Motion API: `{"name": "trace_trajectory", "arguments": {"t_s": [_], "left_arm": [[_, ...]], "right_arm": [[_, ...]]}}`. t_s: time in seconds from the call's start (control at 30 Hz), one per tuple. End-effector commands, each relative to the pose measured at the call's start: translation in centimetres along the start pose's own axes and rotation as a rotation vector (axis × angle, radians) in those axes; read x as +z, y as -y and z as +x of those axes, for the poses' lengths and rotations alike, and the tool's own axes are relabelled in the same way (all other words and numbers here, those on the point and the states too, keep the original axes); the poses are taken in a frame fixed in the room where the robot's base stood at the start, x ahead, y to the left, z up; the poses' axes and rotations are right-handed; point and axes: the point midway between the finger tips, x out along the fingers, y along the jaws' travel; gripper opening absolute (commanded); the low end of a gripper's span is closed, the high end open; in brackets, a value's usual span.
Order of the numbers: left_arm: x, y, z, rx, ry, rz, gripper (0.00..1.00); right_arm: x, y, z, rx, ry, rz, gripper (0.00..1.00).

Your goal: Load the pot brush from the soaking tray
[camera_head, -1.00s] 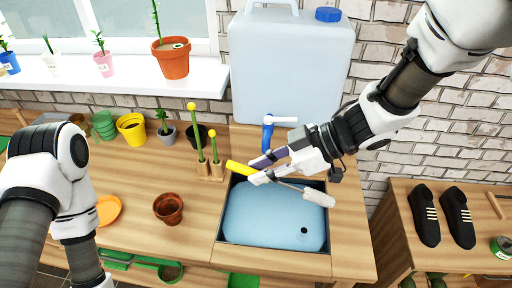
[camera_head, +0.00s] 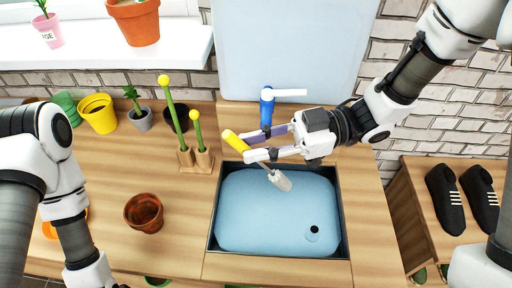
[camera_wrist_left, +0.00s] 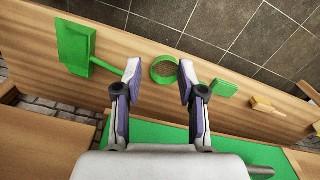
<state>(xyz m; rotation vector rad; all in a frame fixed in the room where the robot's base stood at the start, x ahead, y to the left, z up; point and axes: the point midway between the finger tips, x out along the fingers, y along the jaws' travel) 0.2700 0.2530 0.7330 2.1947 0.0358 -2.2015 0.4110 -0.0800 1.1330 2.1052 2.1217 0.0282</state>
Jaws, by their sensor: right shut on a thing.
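The pot brush has a yellow handle (camera_head: 235,141), a thin metal shaft and a pale grey head (camera_head: 280,181). My right gripper (camera_head: 252,146) is shut on it near the handle. The tray is a dark-rimmed basin (camera_head: 347,235) with a light-blue inside and a dark round spot, set in the wooden bench. My left gripper (camera_wrist_left: 157,83) is open and empty in the left wrist view; its fingers are outside the head view.
A wooden holder (camera_head: 203,160) with two green, yellow-tipped sticks stands left of the basin. A blue tap (camera_head: 267,108) stands behind it. A terracotta pot (camera_head: 144,212) is on the bench at left. Below my left gripper lie a green scoop (camera_wrist_left: 75,45) and green ring (camera_wrist_left: 164,63).

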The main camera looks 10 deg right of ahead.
Motion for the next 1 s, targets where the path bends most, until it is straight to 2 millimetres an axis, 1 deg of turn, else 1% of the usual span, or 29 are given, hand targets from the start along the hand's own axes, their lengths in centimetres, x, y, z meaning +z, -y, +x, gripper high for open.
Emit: {"name": "trace_trajectory", "arguments": {"t_s": [0.17,0.47,0.8,1.0], "left_arm": [[0.0,0.0,1.5,0.0,-0.001,0.0,0.4],[0.0,0.0,5.1,0.0,0.0,0.0,0.4],[0.0,0.1,7.2,0.0,-0.001,0.0,0.4],[0.0,0.1,7.5,0.0,-0.001,0.0,0.4]], "right_arm": [[1.6,0.2,0.1,0.0,0.001,0.0,0.0],[5.2,0.6,0.5,0.0,0.002,0.0,0.0],[8.7,1.1,0.8,0.0,0.002,0.001,0.0],[9.2,1.1,0.9,0.0,0.002,0.0,0.0]]}}
